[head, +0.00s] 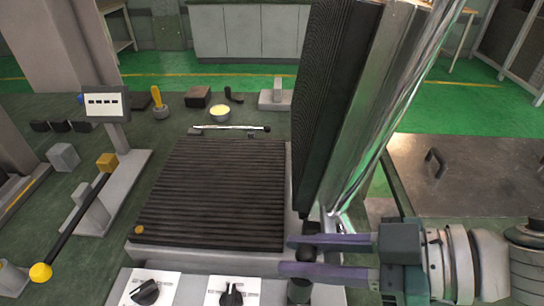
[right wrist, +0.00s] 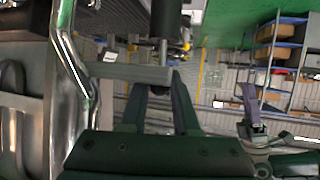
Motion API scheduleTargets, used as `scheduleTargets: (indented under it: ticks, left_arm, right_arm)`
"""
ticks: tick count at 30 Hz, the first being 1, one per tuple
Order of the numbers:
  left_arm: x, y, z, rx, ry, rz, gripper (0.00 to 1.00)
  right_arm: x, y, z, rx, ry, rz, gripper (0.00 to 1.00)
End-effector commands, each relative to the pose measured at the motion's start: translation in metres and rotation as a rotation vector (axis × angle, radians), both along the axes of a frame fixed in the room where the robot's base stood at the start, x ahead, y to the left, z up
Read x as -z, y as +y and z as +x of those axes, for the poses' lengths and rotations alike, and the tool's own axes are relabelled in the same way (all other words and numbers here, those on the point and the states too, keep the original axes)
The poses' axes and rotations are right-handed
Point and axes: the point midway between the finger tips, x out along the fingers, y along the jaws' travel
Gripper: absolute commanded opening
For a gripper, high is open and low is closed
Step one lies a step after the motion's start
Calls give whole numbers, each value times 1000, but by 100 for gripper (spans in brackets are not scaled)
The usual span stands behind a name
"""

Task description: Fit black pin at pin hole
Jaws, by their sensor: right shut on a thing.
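My right gripper (head: 290,254) comes in from the right with two purple fingers, one above the other in the head view. It is shut on a small dark piece, taken as the black pin (head: 309,227), at the front right corner of the heating device. The right wrist view shows a black cylinder (right wrist: 166,18) with a thin silver stem beyond the fingers. The device has a ridged dark lower plate (head: 215,190) and a raised ridged upper plate (head: 335,100). I cannot make out the pin hole; the fingers cover that corner. My left gripper is not in view.
Chrome bars (head: 385,110) rise beside the raised plate, close to my right gripper. Two black knobs (head: 231,293) sit on the front panel. A lever with a yellow ball (head: 41,272) stands at left. A metal-topped table (head: 470,175) is at right.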

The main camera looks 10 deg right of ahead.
Motion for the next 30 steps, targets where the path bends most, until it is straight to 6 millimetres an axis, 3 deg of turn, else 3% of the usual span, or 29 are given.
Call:
scheduleTargets:
  ticks: [1,10,20,30]
  left_arm:
    - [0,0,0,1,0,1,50]
    - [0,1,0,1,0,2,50]
    - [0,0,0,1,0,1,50]
    - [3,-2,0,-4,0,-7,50]
  right_arm:
    - [1,-1,0,1,2,-2,32]
    - [2,-2,0,4,4,-6,64]
    - [1,-10,-3,9,7,-11,64]
    - [-24,-59,-37,0,8,-7,64]
